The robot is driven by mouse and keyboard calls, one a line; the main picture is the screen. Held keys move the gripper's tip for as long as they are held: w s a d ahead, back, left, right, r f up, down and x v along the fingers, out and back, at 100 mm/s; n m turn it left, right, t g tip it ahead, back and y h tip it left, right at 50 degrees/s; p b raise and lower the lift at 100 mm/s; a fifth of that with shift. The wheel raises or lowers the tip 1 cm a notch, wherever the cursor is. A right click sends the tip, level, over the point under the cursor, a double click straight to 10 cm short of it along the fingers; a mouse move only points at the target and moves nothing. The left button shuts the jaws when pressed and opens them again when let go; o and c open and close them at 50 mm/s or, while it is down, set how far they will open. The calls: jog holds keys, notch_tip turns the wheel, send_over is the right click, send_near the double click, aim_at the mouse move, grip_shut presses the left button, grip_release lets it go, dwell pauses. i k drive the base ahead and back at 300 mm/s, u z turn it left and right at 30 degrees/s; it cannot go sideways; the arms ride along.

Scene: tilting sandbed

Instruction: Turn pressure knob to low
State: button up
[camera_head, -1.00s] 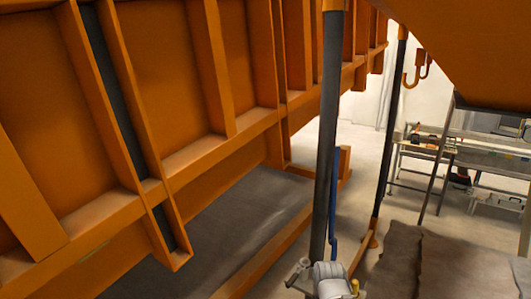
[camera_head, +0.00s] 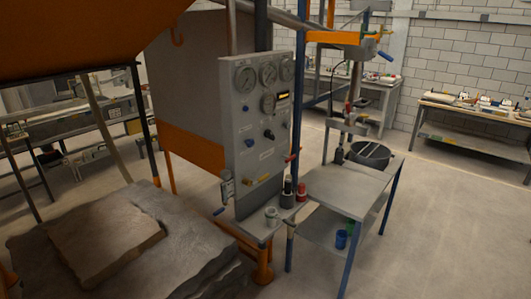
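A grey upright control panel (camera_head: 262,125) stands near the middle of the head view. Several round gauges (camera_head: 268,72) sit in its upper part. Dark knobs show below them, one dark knob (camera_head: 268,134) near the panel's middle and another (camera_head: 249,142) to its left. Which one is the pressure knob cannot be told, as the labels are too small to read. My gripper is not in view, and nothing in the frame touches the panel.
A grey side table (camera_head: 345,190) stands right of the panel. Stone slabs (camera_head: 110,235) lie at the lower left. An orange structure (camera_head: 80,35) overhangs the upper left. Small bottles (camera_head: 288,192) stand on a ledge at the panel's foot. Open floor (camera_head: 440,230) lies at the right.

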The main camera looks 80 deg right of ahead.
aim_at(250, 143)
jog(key=z, duration=2.8)
